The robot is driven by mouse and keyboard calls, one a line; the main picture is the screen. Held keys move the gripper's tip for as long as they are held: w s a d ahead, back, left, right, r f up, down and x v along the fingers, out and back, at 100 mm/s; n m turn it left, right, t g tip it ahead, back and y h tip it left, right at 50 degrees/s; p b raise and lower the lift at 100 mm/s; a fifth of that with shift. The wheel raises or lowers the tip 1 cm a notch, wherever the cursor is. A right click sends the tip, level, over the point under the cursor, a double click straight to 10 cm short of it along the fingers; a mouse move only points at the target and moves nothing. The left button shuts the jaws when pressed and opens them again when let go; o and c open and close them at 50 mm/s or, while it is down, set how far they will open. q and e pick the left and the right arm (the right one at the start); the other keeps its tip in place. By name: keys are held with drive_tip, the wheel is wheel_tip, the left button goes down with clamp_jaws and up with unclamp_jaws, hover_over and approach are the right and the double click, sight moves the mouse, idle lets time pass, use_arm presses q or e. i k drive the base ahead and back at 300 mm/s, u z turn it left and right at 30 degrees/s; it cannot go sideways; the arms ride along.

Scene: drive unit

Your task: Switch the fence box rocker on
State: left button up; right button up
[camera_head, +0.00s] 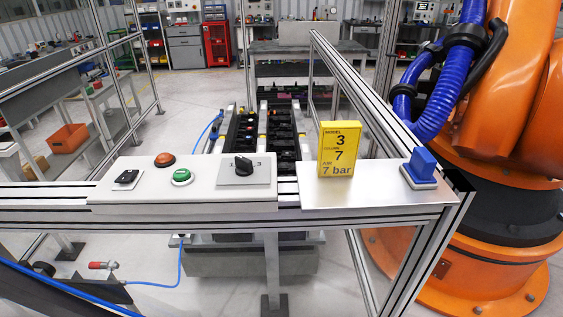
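A pale grey control box (213,207) lies along the top rail of the fence in front of me. At its left end sits a small black rocker switch (128,177); I cannot tell which side of it is pressed. A red-orange button (165,160), a green button (181,177) and a black rotary knob (242,166) with printed numbers share the box. To the right, a blue rocker-like block (423,162) stands up on a grey base at the fence corner; its setting is not clear. Neither gripper shows in the head view.
A yellow sign (340,149) reading model 3, 7, 7 bar stands on a metal plate (375,193) right of the box. An orange robot arm (500,120) with blue hoses stands close at right. Behind the fence are black racks (280,135). Blue tubing runs low at left.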

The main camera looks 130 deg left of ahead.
sight(128, 176)
drive_tip(key=u, duration=4.95)
drive_tip(key=k, duration=0.2)
drive_tip(key=u, duration=0.55)
drive_tip(key=i, duration=0.45)
drive_tip(key=z, duration=0.05)
drive_tip(key=k, duration=0.55)
drive_tip(key=z, duration=0.35)
drive_tip(key=i, duration=0.35)
